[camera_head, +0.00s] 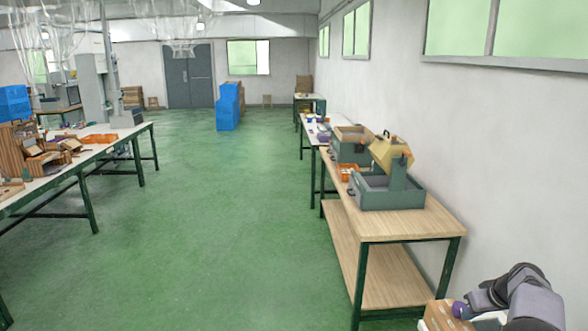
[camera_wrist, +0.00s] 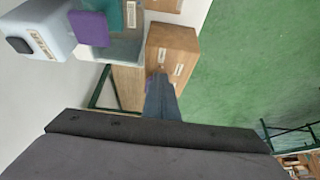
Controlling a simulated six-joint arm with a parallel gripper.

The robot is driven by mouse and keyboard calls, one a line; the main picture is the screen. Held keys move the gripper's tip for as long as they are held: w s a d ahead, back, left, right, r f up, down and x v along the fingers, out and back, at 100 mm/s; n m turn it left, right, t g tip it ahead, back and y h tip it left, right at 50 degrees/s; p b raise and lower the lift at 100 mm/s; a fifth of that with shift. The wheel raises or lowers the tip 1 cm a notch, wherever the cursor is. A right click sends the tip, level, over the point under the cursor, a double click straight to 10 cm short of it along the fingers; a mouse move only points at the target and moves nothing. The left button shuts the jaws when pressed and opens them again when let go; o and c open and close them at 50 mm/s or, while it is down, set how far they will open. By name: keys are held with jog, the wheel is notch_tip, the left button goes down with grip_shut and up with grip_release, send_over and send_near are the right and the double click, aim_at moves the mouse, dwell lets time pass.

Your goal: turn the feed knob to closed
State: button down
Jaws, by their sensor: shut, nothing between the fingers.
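I cannot make out a feed knob for certain in either view. In the head view, a machine with a yellow hopper (camera_head: 385,152) on a grey-green post and tray base (camera_head: 405,200) stands on the wooden-topped bench; a small dark part sits on its top. In the wrist view, a pale box (camera_wrist: 42,28) at the upper left bears a dark rounded part (camera_wrist: 18,45) and a label; I cannot tell whether that part is a knob. My gripper (camera_wrist: 160,73) is shut and empty, its blue-grey fingers seen against a labelled wooden box (camera_wrist: 180,42).
A purple block (camera_wrist: 88,28) and a teal part (camera_wrist: 108,12) lie near the pale box. A wooden bin (camera_head: 352,134) and an orange tray (camera_head: 346,173) stand by the machine. A cluttered table (camera_head: 85,150) is at the left. The green floor between is open.

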jog(key=shift+d, duration=0.4)
jog(key=shift+s+b, duration=0.15)
jog(key=shift+b, duration=0.15)
jog(key=shift+s, duration=0.2)
notch_tip(320, 180, up, 6)
jog(key=p, duration=0.3)
jog(key=shift+p, duration=0.35)
